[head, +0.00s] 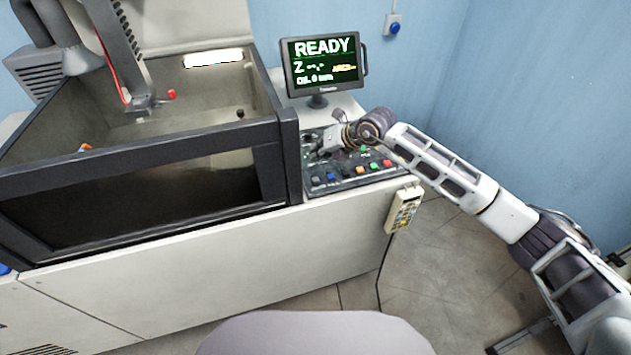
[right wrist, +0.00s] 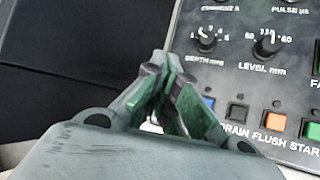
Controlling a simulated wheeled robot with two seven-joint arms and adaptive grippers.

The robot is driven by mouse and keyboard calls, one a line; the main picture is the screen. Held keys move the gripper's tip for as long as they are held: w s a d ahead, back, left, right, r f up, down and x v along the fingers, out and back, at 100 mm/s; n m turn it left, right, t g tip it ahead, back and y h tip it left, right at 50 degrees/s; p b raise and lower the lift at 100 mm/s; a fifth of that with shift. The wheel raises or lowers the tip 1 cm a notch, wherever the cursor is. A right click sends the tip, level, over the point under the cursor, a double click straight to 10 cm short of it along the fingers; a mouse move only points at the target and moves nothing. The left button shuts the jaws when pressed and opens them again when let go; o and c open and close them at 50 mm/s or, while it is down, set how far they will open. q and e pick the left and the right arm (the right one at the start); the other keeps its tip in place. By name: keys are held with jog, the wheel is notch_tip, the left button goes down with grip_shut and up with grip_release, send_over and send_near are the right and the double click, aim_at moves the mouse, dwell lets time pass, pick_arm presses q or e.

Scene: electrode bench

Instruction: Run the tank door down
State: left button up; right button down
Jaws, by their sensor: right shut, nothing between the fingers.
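The tank door (head: 150,203) is the dark-framed front of the tank, with a wide dark window. Its top rail is roughly level with the tank's side walls. My right gripper (head: 324,150) is over the left part of the control panel (head: 347,183). In the right wrist view my right gripper (right wrist: 165,68) is shut and empty, its green-padded fingertips near the panel's left edge. A blue button (right wrist: 208,103) lies just right of the fingers, with its label hidden. My left gripper is not in view.
Right of the blue button are a dark button (right wrist: 237,112), an orange one (right wrist: 276,124) and a green one (right wrist: 311,130); "DRAIN FLUSH START" is readable. Two knobs sit behind. A monitor (head: 322,65) reads READY. A handheld pendant (head: 404,210) hangs on the cabinet front.

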jog(key=b, duration=0.2)
send_over(317, 177)
notch_tip(317, 177, down, 4)
jog(key=shift+d+f, duration=0.1)
jog(key=shift+f+b, duration=0.3)
jog(key=shift+f, duration=0.4)
jog(key=shift+f+b, duration=0.3)
jog(key=shift+b, duration=0.05)
pick_arm(q)
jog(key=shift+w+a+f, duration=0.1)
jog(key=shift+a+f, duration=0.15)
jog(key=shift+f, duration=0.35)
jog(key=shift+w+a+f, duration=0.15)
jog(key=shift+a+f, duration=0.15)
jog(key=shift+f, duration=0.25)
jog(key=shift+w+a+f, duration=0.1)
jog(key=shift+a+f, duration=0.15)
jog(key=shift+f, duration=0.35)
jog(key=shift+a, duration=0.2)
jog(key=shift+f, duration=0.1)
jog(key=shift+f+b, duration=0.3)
jog(key=shift+b, duration=0.05)
pick_arm(e)
jog(key=shift+f, duration=0.4)
